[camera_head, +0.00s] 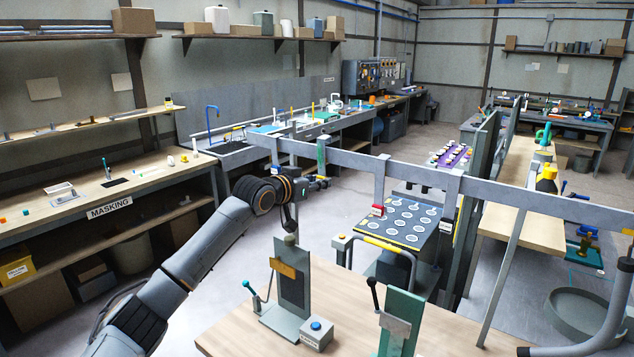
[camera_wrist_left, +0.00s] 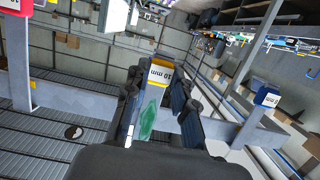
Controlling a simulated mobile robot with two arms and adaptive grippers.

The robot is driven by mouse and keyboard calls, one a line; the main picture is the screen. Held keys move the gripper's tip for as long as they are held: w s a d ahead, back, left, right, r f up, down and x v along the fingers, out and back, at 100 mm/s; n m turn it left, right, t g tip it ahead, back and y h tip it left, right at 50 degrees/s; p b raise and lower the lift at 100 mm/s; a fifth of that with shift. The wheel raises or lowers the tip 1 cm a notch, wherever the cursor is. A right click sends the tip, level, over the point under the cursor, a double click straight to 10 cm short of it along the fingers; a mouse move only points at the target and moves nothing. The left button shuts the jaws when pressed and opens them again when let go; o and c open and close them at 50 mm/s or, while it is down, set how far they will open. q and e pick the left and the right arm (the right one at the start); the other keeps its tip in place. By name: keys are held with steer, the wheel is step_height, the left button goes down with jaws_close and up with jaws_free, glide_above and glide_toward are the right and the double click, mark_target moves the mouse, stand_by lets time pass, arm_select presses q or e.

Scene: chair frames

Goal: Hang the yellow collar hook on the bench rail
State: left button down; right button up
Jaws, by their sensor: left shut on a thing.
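The yellow collar hook is in my left gripper (camera_head: 318,184), whose jaws are closed on it. In the left wrist view the yellow collar end (camera_wrist_left: 160,75), marked 10 mm, shows between the fingers, with a green arrow on its plate. In the head view the plate with the green mark (camera_head: 322,152) stands upright in front of the bench rail (camera_head: 350,160) and overlaps it. The rail (camera_wrist_left: 65,95) also crosses behind the fingers in the wrist view. I cannot tell whether the hook touches the rail. My right gripper is not in view.
A blue-ended hook (camera_wrist_left: 267,97) and a red-ended hook (camera_head: 377,211) hang from the rail on either side of the held hook. A dark panel with round pads (camera_head: 400,222) stands beyond. The wooden bench (camera_head: 370,305) carries upright fixtures with levers.

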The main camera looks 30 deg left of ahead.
arm_select(q)
steer(key=shift+f+b, duration=0.5)
steer(key=shift+f, duration=0.55)
steer(key=c, duration=1)
jaws_free()
steer(key=shift+s, duration=0.1)
steer(key=shift+v, duration=3.95)
